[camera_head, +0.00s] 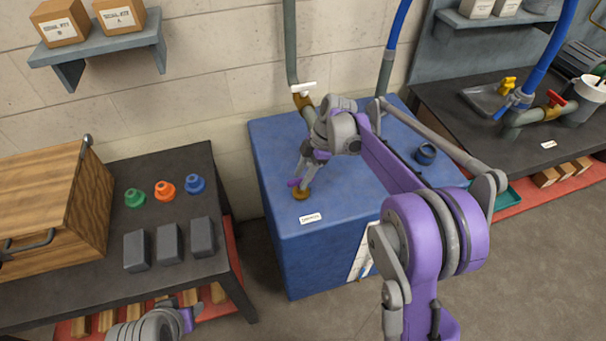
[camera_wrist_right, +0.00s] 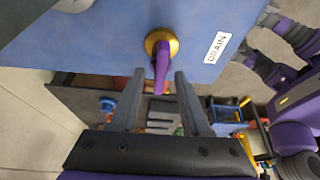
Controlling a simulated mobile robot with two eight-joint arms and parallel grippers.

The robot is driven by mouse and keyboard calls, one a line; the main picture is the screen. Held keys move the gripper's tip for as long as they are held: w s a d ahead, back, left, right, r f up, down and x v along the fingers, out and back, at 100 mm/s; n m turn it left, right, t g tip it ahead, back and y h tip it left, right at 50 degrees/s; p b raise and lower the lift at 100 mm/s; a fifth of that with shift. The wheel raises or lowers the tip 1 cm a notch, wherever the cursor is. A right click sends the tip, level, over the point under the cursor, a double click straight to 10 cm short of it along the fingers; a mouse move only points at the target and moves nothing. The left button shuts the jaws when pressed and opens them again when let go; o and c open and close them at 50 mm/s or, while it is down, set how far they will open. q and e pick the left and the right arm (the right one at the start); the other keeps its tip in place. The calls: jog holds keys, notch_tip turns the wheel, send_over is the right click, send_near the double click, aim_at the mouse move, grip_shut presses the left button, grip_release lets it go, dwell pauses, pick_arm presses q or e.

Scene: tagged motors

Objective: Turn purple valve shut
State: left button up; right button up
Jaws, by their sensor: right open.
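The purple valve handle (camera_wrist_right: 160,70) sits on a round brass base (camera_wrist_right: 160,42) on the blue cabinet, beside a white DRAIN label (camera_wrist_right: 217,47). In the head view the purple handle (camera_head: 294,183) shows just above the brass base (camera_head: 302,194). My right gripper (camera_wrist_right: 157,76) is open, with one finger on each side of the handle and a gap to both. Its hand partly hides the valve from the head camera. A grey and purple part of my left arm (camera_head: 155,325) shows at the bottom left; its fingers are not clear.
The blue cabinet (camera_head: 275,150) also bears pipes with a white-handled valve (camera_head: 303,88) and a dark blue ring (camera_head: 426,153). A dark bench (camera_head: 190,165) with coloured knobs and a wooden box (camera_head: 85,200) stands left. A red valve (camera_head: 556,98) is far right.

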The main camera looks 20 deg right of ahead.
jog(key=v, duration=1)
jog(key=shift+d+r+p, duration=0.2)
jog(key=shift+r+p, duration=0.1)
jog(key=shift+p, duration=0.05)
jog(key=s+a+r+m+t+h+p, duration=0.2)
jog(key=s+m, duration=0.7)
jog(key=s, duration=0.4)
jog(key=s+f+m+t+h+p, duration=0.1)
jog(key=s+f+m, duration=0.5)
jog(key=s, duration=0.9)
jog(key=m+t+h, duration=0.1)
jog(key=m+t, duration=0.1)
jog(key=m, duration=0.1)
jog(key=shift+m+t+p, duration=0.3)
jog(key=shift+p, duration=0.05)
jog(key=shift+w+d, duration=0.1)
